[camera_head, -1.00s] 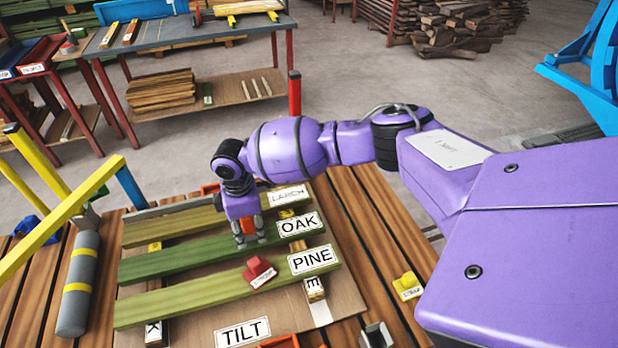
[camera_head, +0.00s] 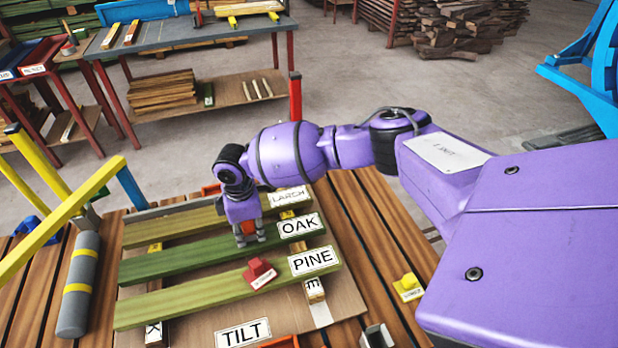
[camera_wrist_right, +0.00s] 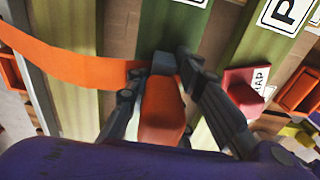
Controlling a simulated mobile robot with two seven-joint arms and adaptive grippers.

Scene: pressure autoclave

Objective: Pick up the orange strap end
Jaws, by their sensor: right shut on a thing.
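The orange strap end (camera_wrist_right: 161,110) sits between the fingers of my right gripper (camera_wrist_right: 160,72) in the wrist view. An orange strap (camera_wrist_right: 70,62) runs from the gripper area to the left across the boards. In the head view my right gripper (camera_head: 248,234) points down at the green board marked OAK (camera_head: 180,257), with a bit of orange showing between its fingers. The gripper is shut on the strap end. The fingers hide part of it. My left gripper is not in view.
The board marked PINE (camera_head: 200,295) lies in front, with a red block (camera_head: 260,272) on it. A yellow block (camera_head: 408,286) sits at the right on the slatted bench (camera_head: 385,240). A grey cylinder with yellow bands (camera_head: 78,285) and a yellow bar (camera_head: 60,220) stand at the left.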

